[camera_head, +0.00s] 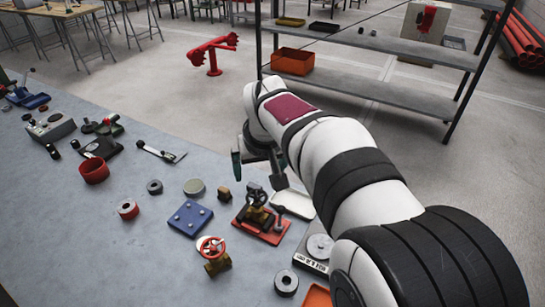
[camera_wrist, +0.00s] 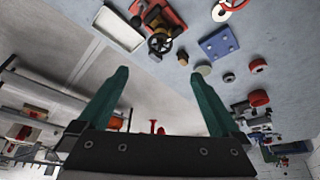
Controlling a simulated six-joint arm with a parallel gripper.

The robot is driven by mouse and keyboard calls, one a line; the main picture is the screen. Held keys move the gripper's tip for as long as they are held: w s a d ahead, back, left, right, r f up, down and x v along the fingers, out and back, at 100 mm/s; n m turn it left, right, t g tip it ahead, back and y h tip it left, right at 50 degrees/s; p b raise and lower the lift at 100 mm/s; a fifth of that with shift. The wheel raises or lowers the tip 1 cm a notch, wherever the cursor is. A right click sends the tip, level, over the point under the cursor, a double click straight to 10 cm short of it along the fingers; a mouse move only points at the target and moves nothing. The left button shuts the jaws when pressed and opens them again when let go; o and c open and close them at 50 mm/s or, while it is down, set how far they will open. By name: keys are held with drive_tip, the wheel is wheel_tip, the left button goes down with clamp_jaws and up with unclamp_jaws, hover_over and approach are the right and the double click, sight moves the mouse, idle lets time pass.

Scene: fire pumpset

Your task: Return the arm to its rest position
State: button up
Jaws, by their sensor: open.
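My arm reaches from the lower right of the head view up toward the middle. My gripper (camera_head: 258,170) hangs near the far edge of the workbench (camera_head: 75,240), beside the shelf. In the wrist view my gripper (camera_wrist: 165,100) shows two green fingers spread wide apart. Nothing is between them. The wrist view appears turned over, with the bench at the top and the floor and shelf below. The gripper is apart from the bench objects.
On the bench, a valve on a red base (camera_head: 262,222), a red-wheeled valve (camera_head: 213,254), a blue plate (camera_head: 190,218) and a white tray (camera_head: 293,204) lie near my arm. A metal shelf (camera_head: 370,95) stands behind it. Open floor (camera_head: 200,110) lies beyond the bench.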

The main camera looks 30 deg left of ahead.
drive_tip(key=s+d+r+m+h, duration=0.1)
drive_tip(key=d+m, duration=0.1)
drive_tip(key=d, duration=0.5)
drive_tip(key=s+d+r+m, duration=0.1)
drive_tip(key=s+d+m, duration=0.1)
drive_tip(key=d, duration=0.5)
drive_tip(key=s+d+f+m+g, duration=0.1)
drive_tip(key=s+d+f+m, duration=0.2)
drive_tip(key=s+d, duration=0.6)
drive_tip(key=s+d+f+m+g, duration=0.2)
drive_tip(key=s+d+m, duration=0.5)
drive_tip(key=s, duration=0.5)
drive_tip(key=shift+d+f+g, duration=0.3)
drive_tip(key=shift+d+f, duration=0.2)
drive_tip(key=shift+d, duration=0.35)
